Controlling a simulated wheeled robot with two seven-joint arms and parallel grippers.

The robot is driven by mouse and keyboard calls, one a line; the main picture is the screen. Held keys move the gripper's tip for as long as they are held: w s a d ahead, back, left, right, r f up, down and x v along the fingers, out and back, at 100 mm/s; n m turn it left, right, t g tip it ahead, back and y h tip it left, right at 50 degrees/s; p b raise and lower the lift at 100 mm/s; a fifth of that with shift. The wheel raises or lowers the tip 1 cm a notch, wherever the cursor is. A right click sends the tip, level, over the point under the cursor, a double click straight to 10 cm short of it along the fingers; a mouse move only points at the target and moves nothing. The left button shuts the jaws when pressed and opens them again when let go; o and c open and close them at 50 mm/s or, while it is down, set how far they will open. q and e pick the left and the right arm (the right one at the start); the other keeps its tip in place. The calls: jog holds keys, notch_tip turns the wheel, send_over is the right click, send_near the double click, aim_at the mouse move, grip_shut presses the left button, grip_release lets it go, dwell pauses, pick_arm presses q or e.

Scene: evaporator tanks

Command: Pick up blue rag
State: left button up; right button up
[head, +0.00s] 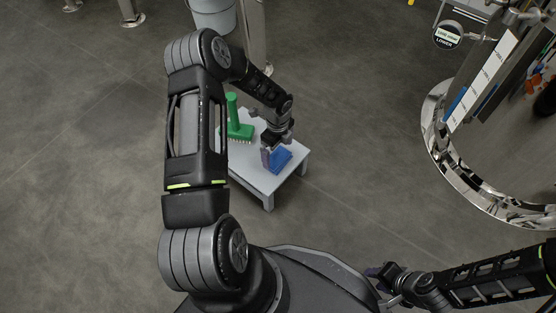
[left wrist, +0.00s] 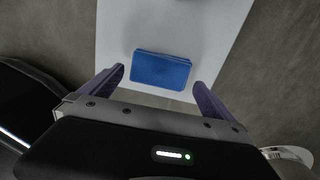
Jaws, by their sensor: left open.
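The blue rag (head: 281,158) lies folded flat on a small light-grey table (head: 288,175), near its front edge. In the left wrist view the rag (left wrist: 160,70) is a blue rectangle on the pale tabletop (left wrist: 180,25). My left gripper (head: 270,158) is above the table, over or beside the rag's left part in the head view. In the left wrist view the left gripper (left wrist: 158,85) is open, its two purple fingers apart on either side of the rag, which no finger visibly grips. My right gripper (head: 378,275) is low at the right of my base; its jaws are unclear.
A green brush (head: 236,122) stands on the table's left part, behind the rag. A grey bucket (head: 213,15) is beyond the table. A shiny metal frame (head: 465,180) with hanging tools stands at the right. The floor left of my arm is clear.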

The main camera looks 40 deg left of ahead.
aim_at(278, 157)
pick_arm(q)
notch_tip(278, 157, down, 4)
jog(key=shift+f+b, duration=0.2)
jog(key=shift+b, duration=0.75)
jog(key=c, duration=1.1)
notch_tip(278, 157, up, 10)
jog(key=p, duration=0.4)
jog(key=shift+d, duration=0.1)
